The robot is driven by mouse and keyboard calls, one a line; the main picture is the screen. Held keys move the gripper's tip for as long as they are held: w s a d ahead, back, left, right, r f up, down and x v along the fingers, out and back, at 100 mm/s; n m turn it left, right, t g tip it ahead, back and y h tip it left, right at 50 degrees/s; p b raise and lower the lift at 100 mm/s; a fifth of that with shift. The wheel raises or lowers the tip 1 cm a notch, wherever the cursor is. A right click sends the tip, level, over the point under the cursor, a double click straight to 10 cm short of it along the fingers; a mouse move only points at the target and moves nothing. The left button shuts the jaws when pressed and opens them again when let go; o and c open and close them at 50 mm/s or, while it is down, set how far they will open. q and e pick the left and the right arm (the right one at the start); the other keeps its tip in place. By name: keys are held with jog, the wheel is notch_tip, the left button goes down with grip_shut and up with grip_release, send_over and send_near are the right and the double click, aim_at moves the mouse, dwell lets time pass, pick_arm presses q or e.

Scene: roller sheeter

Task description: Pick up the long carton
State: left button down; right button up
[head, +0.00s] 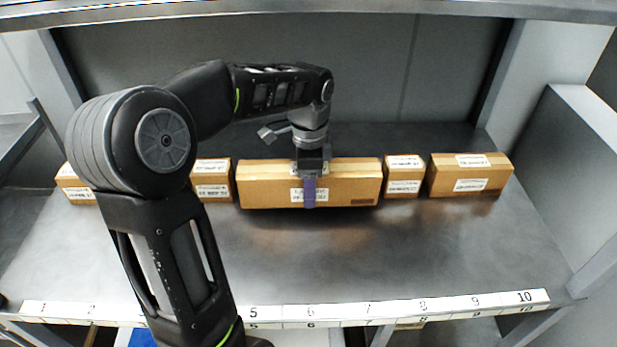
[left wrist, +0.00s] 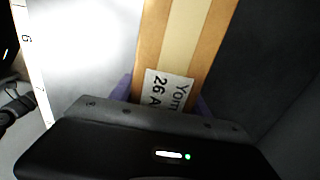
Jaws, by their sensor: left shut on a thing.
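The long carton (head: 262,187) is a brown box with white labels, in the middle of the row on the grey metal shelf. My left gripper (head: 310,192) comes down on it from above, a little right of its middle. One purple finger lies against its front face, over part of the front label. In the left wrist view the carton (left wrist: 182,45) runs up between the purple fingers, with tape and a white label on top. The gripper is shut on it. Whether the carton touches the shelf is hard to tell. My right gripper is not in view.
A small carton (head: 403,187) stands close to the right of the long one, with a larger carton (head: 470,186) beyond. Another small carton (head: 212,191) stands close on the left. The shelf (head: 400,250) is bare in front, up to a numbered strip (head: 338,309). A shelf edge (head: 300,12) crosses above.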

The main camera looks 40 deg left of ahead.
pick_arm(q)
jog(key=s+d, duration=0.2)
jog(key=s, duration=0.1)
jog(key=s+d+b, duration=0.1)
jog(key=s+d, duration=0.5)
jog(key=s, duration=0.1)
jog(key=shift+d+b, duration=0.2)
jog(key=shift+b, duration=0.2)
